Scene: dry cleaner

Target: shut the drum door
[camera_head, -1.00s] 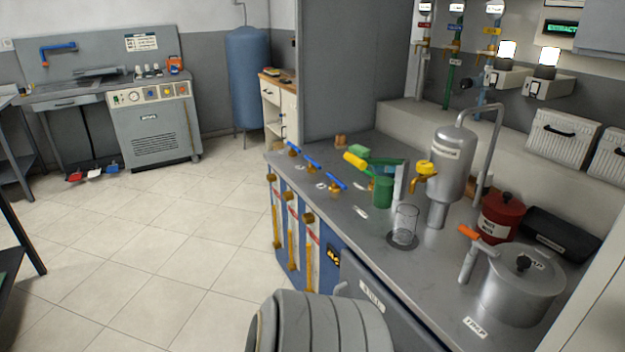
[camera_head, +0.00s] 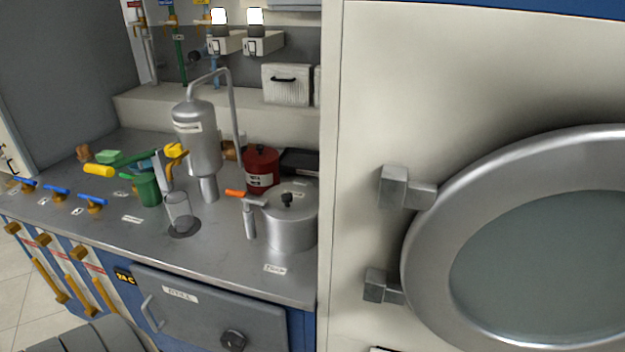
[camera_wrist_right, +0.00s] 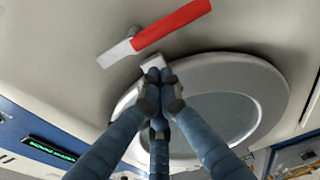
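The drum door (camera_head: 424,225) is a round metal ring with a dark glass at the right of the head view. Two block hinges (camera_head: 396,188) join its left side to the cream machine front. It also shows in the right wrist view (camera_wrist_right: 262,82), where its rim looks slightly raised from the panel; I cannot tell how far it stands open. A red lever with a grey end (camera_wrist_right: 172,27) and a pale block (camera_wrist_right: 153,62) at the rim lie beyond my right gripper (camera_wrist_right: 160,88). Its fingertips are drawn together before the block; contact is unclear. My left gripper is out of view.
Floor (camera_head: 12,295) shows at lower left.

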